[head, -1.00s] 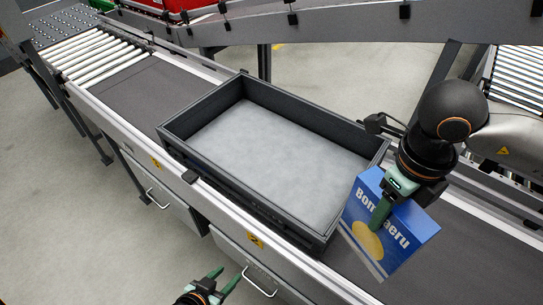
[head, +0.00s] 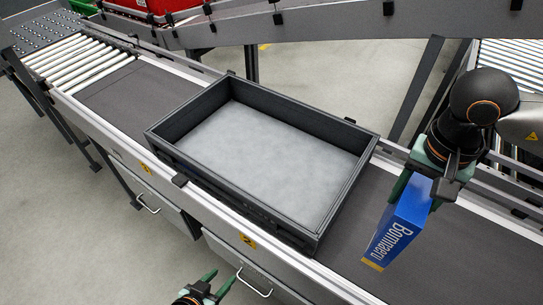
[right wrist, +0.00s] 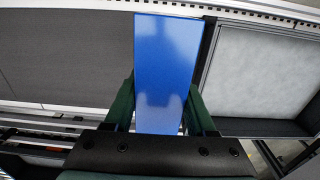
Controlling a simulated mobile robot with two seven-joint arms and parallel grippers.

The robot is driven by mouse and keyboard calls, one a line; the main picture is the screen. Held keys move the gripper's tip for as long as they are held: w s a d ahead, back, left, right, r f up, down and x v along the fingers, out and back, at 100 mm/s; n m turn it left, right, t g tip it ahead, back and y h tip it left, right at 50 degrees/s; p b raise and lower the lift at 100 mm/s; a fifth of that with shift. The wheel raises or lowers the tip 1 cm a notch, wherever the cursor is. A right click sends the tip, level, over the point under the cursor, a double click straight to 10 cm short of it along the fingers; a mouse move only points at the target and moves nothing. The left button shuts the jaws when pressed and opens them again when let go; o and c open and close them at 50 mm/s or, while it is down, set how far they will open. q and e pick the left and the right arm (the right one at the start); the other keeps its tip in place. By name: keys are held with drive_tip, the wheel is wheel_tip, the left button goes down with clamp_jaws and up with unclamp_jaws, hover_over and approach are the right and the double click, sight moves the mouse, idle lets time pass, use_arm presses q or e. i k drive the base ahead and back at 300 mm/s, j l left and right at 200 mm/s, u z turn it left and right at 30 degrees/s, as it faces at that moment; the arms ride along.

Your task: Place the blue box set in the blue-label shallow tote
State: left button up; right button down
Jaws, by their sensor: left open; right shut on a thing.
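The blue box set (head: 401,228) is a blue carton with white lettering and a yellowish lower edge. My right gripper (head: 425,175) is shut on its upper end and holds it to the right of the tote, over the conveyor. In the right wrist view the box (right wrist: 165,75) stands between the two fingers (right wrist: 160,105). The dark grey shallow tote (head: 345,205) sits on the conveyor with a pale, empty floor; it also shows in the right wrist view (right wrist: 208,60). My left gripper (head: 212,290) is open and empty at the bottom edge.
The conveyor belt (head: 135,88) runs from upper left to lower right, with rollers (head: 70,65) at its far end. Metal side rails (head: 225,212) edge it. A second conveyor frame (head: 330,25) with a red bin (head: 150,5) crosses behind. Drawers (head: 235,265) lie below the front rail.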

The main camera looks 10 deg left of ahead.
sight(257, 173)
drive_tip(key=i+j+z, duration=0.1)
drive_tip(key=j, duration=0.55)
drive_tip(key=i+j+z, duration=0.1)
drive_tip(key=j, duration=0.55)
drive_tip(key=i+j+z, duration=0.1)
drive_tip(key=j, duration=0.6)
